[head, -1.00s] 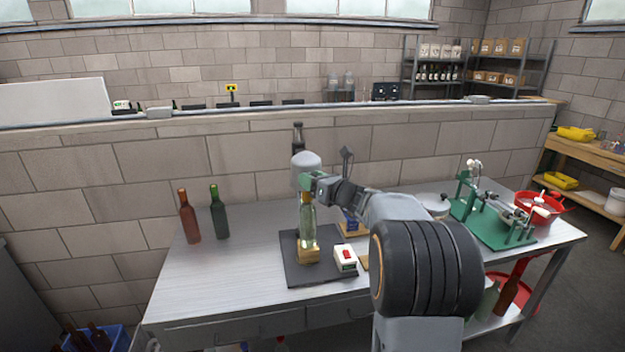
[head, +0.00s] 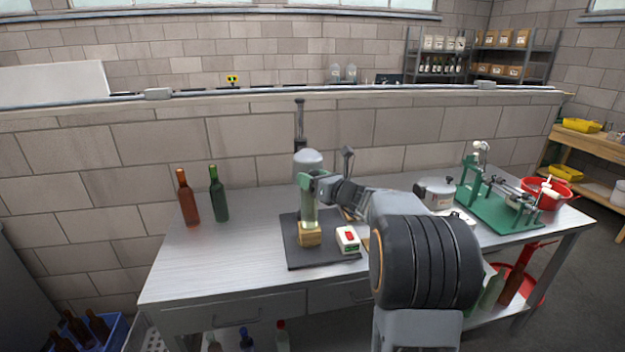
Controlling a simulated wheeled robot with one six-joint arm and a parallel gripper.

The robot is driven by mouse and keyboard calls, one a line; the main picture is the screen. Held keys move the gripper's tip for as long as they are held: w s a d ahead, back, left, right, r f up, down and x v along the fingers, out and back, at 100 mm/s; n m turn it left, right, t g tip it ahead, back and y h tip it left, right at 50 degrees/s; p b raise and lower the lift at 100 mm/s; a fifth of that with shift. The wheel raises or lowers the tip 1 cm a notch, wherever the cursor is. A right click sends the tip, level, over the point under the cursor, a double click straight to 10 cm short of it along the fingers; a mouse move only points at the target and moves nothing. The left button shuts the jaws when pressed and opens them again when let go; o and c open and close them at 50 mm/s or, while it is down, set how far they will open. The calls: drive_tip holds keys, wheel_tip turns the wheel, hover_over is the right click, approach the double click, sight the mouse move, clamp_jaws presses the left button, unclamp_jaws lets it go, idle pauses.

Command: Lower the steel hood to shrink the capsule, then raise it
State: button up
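The steel hood (head: 308,161) is a grey domed cylinder in front of its dark upright post (head: 299,125). It sits low over a pale green bottle (head: 309,212), whose top is hidden behind the hood and my gripper. The bottle stands upright in a wooden block (head: 310,235) on a dark base plate (head: 292,258). My gripper (head: 306,184) is at the hood's lower edge, in front of the bottle's upper part. Its fingers are too small and overlapped to tell whether they are shut on anything. The capsule is not visible.
A white box with a red switch (head: 348,240) sits right of the block. A brown bottle (head: 188,198) and a dark green bottle (head: 218,194) stand at left. A green corking device (head: 500,205) and a red bowl (head: 548,192) are at right. The table's left front is clear.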

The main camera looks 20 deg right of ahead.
drive_tip(key=b+v, duration=0.2)
drive_tip(key=v, duration=1.2)
drive_tip(key=shift+w, duration=0.15)
idle(2.1)
drive_tip(key=x, duration=0.4)
drive_tip(key=p+x, duration=0.1)
drive_tip(key=x, duration=0.4)
drive_tip(key=r+p+x, duration=0.1)
drive_tip(key=x, duration=0.3)
drive_tip(key=shift+w+a, duration=0.1)
drive_tip(key=shift+w, duration=0.15)
drive_tip(key=shift+c, duration=0.2)
